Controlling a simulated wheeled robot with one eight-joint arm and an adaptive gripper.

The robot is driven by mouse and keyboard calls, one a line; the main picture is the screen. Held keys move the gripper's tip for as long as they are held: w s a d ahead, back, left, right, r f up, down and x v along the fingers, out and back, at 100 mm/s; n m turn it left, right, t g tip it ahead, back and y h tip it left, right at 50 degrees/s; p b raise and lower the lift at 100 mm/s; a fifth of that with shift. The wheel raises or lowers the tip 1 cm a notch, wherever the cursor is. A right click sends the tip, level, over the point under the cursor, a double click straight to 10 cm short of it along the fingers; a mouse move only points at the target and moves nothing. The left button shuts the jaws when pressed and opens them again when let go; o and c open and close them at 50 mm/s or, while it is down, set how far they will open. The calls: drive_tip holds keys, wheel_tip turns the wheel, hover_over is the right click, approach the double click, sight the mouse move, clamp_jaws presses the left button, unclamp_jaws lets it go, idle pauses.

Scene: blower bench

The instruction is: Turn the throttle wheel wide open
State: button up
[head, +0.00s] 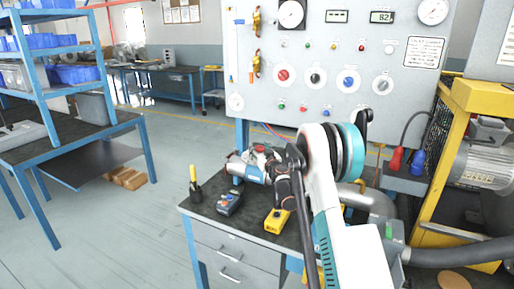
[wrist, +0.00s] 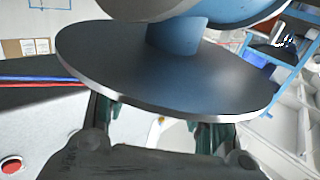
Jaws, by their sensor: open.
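In the wrist view, a large dark round disc (wrist: 150,72) with a blue stem (wrist: 178,36) fills the upper middle, close to the camera. I cannot tell whether it is the throttle wheel or a flange. My gripper (wrist: 155,122) is open, its two fingers spread apart below the disc, their ends partly covered by its rim. No grip on anything shows. In the head view, a blue and white device with red parts (head: 247,171) stands on the bench, left of my arm. My gripper cannot be made out clearly there, and no wheel is clearly identifiable.
A gauge panel (head: 340,95) with coloured knobs stands behind the bench (head: 228,238). A yellow frame (head: 452,165) stands right.

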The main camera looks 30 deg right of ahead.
sight(262, 152)
drive_tip(key=s, duration=0.5)
drive_tip(key=s+a, duration=0.1)
drive_tip(key=s, duration=0.1)
drive_tip(key=shift+s, duration=0.35)
